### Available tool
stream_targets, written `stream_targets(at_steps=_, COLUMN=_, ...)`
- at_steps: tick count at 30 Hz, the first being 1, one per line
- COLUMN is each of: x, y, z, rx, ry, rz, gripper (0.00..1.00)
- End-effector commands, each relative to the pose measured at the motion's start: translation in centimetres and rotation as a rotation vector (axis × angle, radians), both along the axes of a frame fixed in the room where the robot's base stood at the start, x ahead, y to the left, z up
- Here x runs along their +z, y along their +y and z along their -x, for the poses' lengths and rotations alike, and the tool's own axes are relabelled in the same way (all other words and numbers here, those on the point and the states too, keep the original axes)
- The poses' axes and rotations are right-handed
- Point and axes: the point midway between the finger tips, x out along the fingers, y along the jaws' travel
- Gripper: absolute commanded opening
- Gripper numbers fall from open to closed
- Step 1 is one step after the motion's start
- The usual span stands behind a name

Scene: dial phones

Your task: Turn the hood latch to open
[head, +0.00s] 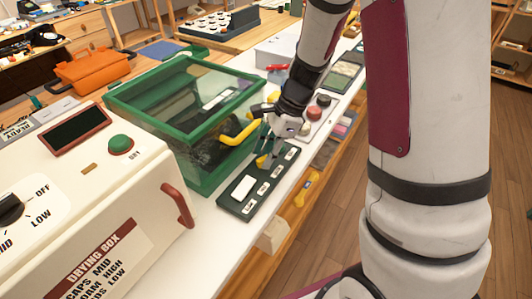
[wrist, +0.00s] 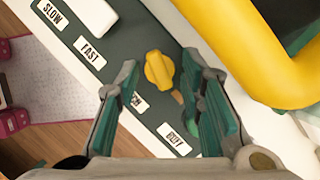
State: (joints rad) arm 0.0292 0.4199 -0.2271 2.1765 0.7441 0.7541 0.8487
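A small yellow knob (wrist: 159,70) sits on a dark panel (wrist: 110,22) with white labels, among them SLOW and FAST. In the head view the panel (head: 236,196) lies in front of a green-framed glass box (head: 190,167), and the knob (head: 261,161) is partly hidden. The box, which looks like the hood, has a thick yellow handle (head: 240,134). No part is clearly marked as the hood latch. My gripper (wrist: 160,60) is open, with its fingers on either side of the knob. I see gaps between knob and fingers; height is unclear.
The yellow handle (wrist: 262,60) is close to the right finger in the wrist view. A cream drying box (head: 90,200) with a red handle stands at left. Red and dark round buttons (head: 318,108) are beyond my gripper. Wooden floor lies right of the white bench.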

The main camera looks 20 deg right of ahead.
Motion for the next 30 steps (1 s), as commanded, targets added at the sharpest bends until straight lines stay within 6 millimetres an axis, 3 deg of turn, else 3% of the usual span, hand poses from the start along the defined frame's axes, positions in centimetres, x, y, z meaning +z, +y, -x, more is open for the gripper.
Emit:
stream_targets(at_steps=7, x=-0.06, y=0.03, z=0.02, rx=0.0, ry=0.0, rz=0.0, gripper=0.35)
stream_targets(at_steps=12, x=-0.06, y=0.03, z=0.02, rx=0.0, ry=0.001, rz=0.0, gripper=0.0)
stream_targets(at_steps=30, x=-0.03, y=0.02, z=-0.01, rx=0.0, ry=0.0, rz=0.0, gripper=0.0)
